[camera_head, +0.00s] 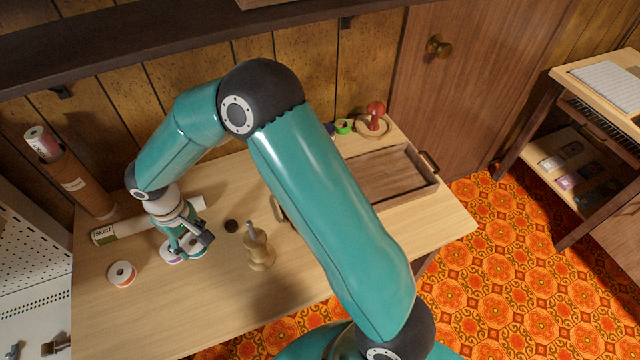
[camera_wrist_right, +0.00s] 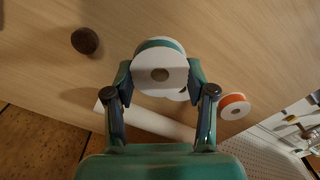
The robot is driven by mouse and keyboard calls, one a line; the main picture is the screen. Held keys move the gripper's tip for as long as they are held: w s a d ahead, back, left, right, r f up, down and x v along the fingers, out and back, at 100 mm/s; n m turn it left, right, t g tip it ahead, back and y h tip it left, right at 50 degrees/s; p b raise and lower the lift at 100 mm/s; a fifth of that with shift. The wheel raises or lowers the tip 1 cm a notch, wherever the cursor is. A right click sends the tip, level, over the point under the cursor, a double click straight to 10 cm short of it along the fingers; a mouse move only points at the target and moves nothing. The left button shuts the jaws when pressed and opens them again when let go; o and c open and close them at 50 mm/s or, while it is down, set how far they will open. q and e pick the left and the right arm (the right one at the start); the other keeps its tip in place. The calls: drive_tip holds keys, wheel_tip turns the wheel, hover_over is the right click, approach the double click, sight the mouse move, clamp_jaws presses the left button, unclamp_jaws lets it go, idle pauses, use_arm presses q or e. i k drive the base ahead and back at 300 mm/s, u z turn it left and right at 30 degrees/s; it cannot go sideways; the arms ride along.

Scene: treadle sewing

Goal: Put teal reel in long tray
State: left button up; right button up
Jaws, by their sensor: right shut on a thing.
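The teal reel (camera_wrist_right: 160,70) has white round ends and a thin teal band, and sits between the fingers of my right gripper (camera_wrist_right: 160,88) in the wrist view. The right gripper (camera_head: 188,243) is shut on it, low over the left part of the table. In the head view the gripper partly hides the reel. A reel with a purple band (camera_head: 169,254) lies right beside it. The long tray (camera_head: 392,178) is a brown wooden box with brass handles, at the table's right; my right arm covers its left part. My left gripper is not in view.
A green reel (camera_head: 343,126) and red knobbed piece (camera_head: 375,110) are behind the tray.

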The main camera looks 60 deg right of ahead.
sight(362, 185)
drive_tip(key=k, duration=0.75)
drive_tip(key=z, duration=0.8)
drive_tip(key=i, duration=0.5)
drive_tip(key=u, duration=0.05)
